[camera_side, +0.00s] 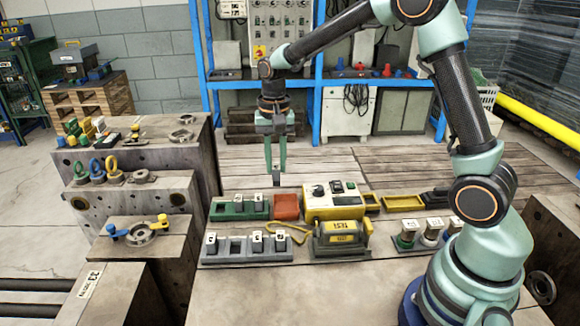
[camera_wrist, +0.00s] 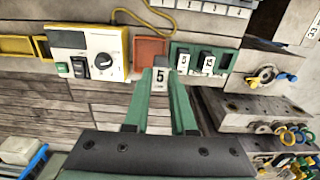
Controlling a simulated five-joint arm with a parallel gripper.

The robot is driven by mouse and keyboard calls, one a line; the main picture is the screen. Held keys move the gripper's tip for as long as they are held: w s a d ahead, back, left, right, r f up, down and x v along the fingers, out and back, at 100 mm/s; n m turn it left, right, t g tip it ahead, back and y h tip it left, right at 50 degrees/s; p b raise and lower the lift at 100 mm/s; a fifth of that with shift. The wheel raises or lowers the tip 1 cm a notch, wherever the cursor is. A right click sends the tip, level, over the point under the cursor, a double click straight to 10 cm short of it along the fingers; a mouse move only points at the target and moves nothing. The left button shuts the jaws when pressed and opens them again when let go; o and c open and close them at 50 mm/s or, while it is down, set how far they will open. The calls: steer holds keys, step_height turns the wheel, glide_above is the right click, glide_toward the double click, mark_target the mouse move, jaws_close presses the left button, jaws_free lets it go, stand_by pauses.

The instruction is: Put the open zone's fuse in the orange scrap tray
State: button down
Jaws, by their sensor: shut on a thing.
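My gripper (camera_side: 276,172) is shut on a small dark fuse with a white label (camera_side: 276,181). The fuse hangs upright between the fingertips, apparently in the air close to the orange scrap tray. The orange tray (camera_side: 287,207) stands between a green fuse block (camera_side: 225,215) and a yellow tester; it also shows in the wrist view (camera_wrist: 148,48), partly hidden by the fuse. Labelled fuses sit in the green block. Which zone is open I cannot tell.
The yellow tester (camera_side: 334,205) stands right of the tray. A grey fuse rail (camera_side: 245,253) and a yellow hand-held unit (camera_side: 340,237) lie in front. Yellow trays (camera_side: 403,203) and coloured fuse stands (camera_side: 430,238) are further right. Steel mould blocks (camera_side: 150,190) rise at left.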

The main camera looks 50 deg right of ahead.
steer(key=shift+s+d+f, duration=0.1)
steer(key=shift+d+f, duration=0.35)
steer(key=shift+f, duration=1.15)
steer(key=shift+s+d+f, duration=0.1)
steer(key=shift+d+f, duration=0.35)
steer(key=shift+f, duration=1.15)
steer(key=shift+s+d+f, duration=0.1)
steer(key=shift+d+f, duration=0.35)
steer(key=shift+f, duration=1.15)
steer(key=shift+c, duration=1.7)
jaws_free()
steer(key=shift+r, duration=0.1)
step_height(320, 180, up, 8)
